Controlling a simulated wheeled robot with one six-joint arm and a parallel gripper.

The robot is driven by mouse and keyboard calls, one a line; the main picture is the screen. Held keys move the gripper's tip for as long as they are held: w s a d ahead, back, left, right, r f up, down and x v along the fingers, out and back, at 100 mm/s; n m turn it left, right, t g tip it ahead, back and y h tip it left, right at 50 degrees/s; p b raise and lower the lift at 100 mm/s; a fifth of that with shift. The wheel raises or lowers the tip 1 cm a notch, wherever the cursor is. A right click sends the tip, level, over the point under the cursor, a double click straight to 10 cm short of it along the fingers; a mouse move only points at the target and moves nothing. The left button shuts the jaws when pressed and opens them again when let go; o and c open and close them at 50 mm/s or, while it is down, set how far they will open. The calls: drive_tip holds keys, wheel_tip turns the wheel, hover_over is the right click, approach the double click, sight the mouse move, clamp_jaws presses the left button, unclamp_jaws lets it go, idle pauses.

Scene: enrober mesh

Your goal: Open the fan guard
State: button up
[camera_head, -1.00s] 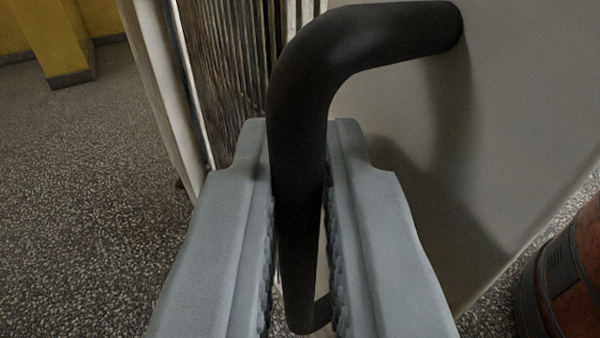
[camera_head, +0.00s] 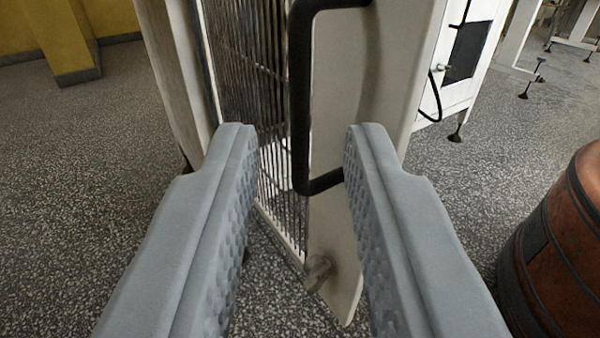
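The fan guard (camera_head: 365,95) is a pale panel that stands swung out at an angle from a light frame. Its black bar handle (camera_head: 300,100) is upright and shows ahead of my gripper, between the fingers in the picture. My gripper (camera_head: 300,145) is open, with its two grey ridged fingers wide apart and nothing held between them. The handle looks farther off than the fingertips. Behind the panel's left edge a dark wire grille (camera_head: 245,75) shows. A small metal knob (camera_head: 318,270) sits low on the panel. The right finger hides part of the panel.
A brown barrel with dark hoops (camera_head: 560,250) stands close on the right. A white cabinet (camera_head: 470,60) with a dark window is behind the panel. A yellow post (camera_head: 55,35) stands at the far left. Speckled floor (camera_head: 90,170) is clear on the left.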

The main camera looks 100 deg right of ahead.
drive_tip(key=w+a, duration=0.1)
drive_tip(key=a, duration=0.7)
drive_tip(key=shift+w, duration=0.25)
